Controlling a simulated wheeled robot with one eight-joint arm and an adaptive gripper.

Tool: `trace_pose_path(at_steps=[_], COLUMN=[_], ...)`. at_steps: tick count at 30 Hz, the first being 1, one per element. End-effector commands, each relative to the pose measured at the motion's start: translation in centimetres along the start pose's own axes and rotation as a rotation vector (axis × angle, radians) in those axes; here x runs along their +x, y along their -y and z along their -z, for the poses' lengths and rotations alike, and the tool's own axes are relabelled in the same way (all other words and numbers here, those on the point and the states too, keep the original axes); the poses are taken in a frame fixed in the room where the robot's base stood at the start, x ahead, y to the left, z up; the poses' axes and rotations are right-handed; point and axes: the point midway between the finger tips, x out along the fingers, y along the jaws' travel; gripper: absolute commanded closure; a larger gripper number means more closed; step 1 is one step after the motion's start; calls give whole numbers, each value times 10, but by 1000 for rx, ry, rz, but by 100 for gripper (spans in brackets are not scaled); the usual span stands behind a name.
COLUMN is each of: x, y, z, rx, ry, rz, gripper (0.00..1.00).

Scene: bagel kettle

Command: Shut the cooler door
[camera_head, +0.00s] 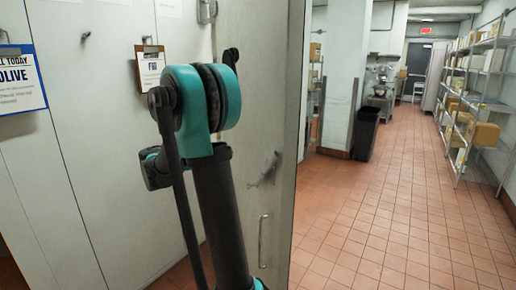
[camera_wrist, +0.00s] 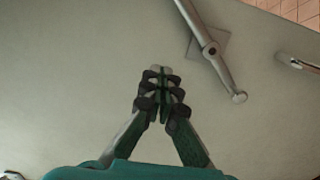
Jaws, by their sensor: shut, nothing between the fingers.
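The cooler door (camera_head: 262,90) is a tall pale grey panel in the middle of the head view. It stands out at an angle from the wall panels, with its free edge toward the corridor. A metal latch lever (camera_head: 265,170) and a pull handle (camera_head: 263,240) are on its face. In the wrist view the pale door face (camera_wrist: 80,90) fills most of the picture, with the latch lever (camera_wrist: 212,50) right of the fingers. My gripper (camera_wrist: 160,76) is shut and empty in front of that face. I cannot tell whether it touches. My arm hides part of the door in the head view.
Pale wall panels (camera_head: 110,110) with a blue-edged sign (camera_head: 20,80) and a clipboard (camera_head: 150,65) are at left. The tiled floor (camera_head: 400,220) is clear at right. A black bin (camera_head: 365,133) and a shelf rack with boxes (camera_head: 480,133) stand farther back.

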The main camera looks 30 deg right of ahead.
Motion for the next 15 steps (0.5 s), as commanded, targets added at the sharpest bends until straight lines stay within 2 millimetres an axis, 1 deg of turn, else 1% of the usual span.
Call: trace_pose_path(at_steps=[2,5,8,15], x=[2,12,29,76], y=[-3,-4,-3,-4], z=[1,0,0,-1], rx=[4,4,4,3], ry=[6,7,8,9], rz=[-14,-14,-13,-12], gripper=[100,100,100,100])
